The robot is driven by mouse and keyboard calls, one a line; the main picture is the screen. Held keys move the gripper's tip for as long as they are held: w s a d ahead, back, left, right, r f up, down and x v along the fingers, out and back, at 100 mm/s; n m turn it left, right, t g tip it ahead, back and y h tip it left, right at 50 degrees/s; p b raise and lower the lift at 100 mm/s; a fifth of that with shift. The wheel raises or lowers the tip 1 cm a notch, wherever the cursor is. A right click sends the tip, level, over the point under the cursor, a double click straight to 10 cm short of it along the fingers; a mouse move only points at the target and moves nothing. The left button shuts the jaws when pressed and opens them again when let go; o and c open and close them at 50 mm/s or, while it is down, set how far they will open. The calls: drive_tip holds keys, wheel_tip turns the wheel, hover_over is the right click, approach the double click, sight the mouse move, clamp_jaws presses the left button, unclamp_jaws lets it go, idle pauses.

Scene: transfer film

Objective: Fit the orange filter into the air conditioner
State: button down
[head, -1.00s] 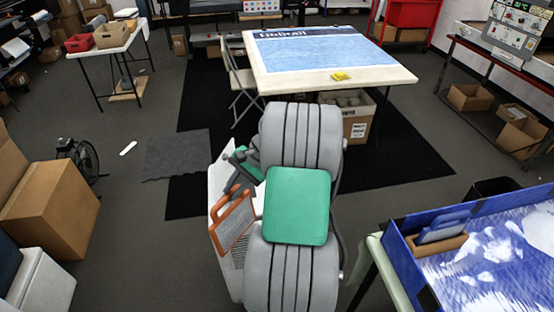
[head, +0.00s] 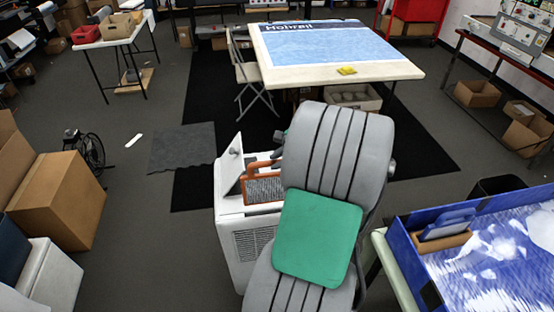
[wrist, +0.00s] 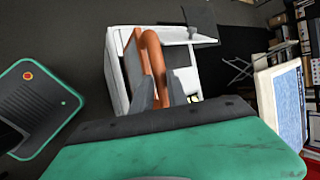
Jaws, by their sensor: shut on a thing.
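The white air conditioner (head: 232,240) stands on the floor, partly behind my arm in the head view. Its lid or flap (head: 233,160) is raised at the left of its top. The orange filter (head: 250,190), with a grey mesh, is upright at the unit's top; I cannot tell how far it sits inside. In the wrist view, my gripper (wrist: 160,92) is shut on the orange filter's handle (wrist: 153,55), with the white unit (wrist: 117,75) around and below it. My arm hides the gripper's fingertips in the head view.
A large table (head: 400,70) with a blue poster stands beyond the unit. A blue-walled tray table (head: 410,265) is at the right. Cardboard boxes (head: 60,200) and a wheel (head: 93,150) are at the left. Floor left of the unit is clear.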

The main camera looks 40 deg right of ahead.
sight(273, 173)
drive_tip(key=shift+f+b, duration=1.05)
drive_tip(key=shift+f, duration=1.35)
drive_tip(key=shift+p, duration=0.8)
